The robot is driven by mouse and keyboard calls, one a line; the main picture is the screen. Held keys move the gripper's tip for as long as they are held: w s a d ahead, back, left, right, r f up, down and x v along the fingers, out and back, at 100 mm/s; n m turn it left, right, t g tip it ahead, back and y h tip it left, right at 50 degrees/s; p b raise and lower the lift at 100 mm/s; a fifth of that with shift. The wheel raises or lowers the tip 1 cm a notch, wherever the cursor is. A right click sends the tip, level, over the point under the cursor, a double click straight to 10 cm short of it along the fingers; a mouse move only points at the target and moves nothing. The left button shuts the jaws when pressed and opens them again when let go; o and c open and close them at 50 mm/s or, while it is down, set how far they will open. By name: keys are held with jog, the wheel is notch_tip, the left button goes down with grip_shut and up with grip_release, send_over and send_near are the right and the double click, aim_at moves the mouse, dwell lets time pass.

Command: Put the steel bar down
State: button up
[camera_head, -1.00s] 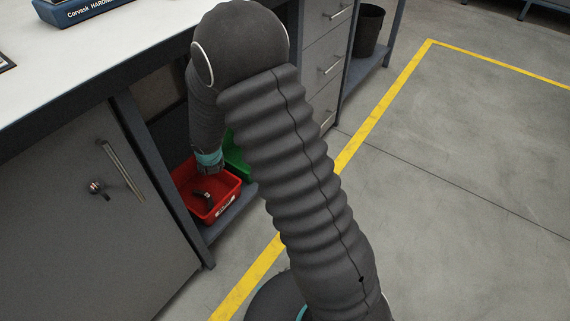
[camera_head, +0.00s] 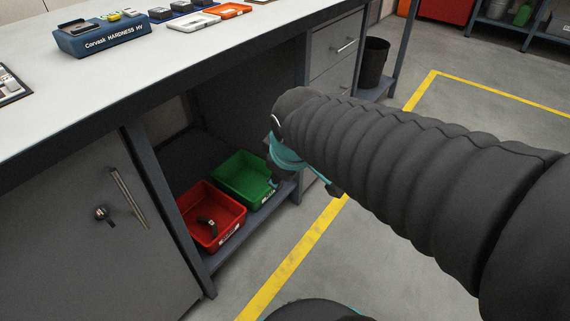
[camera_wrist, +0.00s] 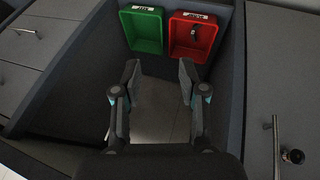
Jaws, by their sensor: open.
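A dark, bent piece (camera_head: 208,224) lies in the red bin (camera_head: 238,213) on the low shelf under the bench. It also shows in the red bin (camera_wrist: 181,46) in the wrist view, as a small dark piece (camera_wrist: 195,33). I cannot tell whether this piece is the steel bar; no other bar shows. The green bin (camera_head: 232,172) beside the red one looks empty. My gripper (camera_wrist: 158,76) is open with nothing between its fingers. In the head view my gripper (camera_head: 302,176) is at the front of the shelf opening, right of the green bin, partly hidden by my arm.
A grey cabinet door with a handle (camera_head: 128,198) and a knob stands left of the opening. Drawers (camera_head: 335,60) and a black waste bin (camera_head: 374,64) are to the right. The bench top (camera_head: 60,95) is above. Open floor with yellow lines (camera_head: 300,254) lies right.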

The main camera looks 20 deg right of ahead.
jog(key=s+r+m, duration=0.1)
jog(key=s+m, duration=0.6)
jog(key=s, duration=0.1)
jog(key=shift+s+d+r, duration=0.2)
jog(key=shift+s+d, duration=0.1)
jog(key=shift+d, duration=0.05)
dwell(0.7)
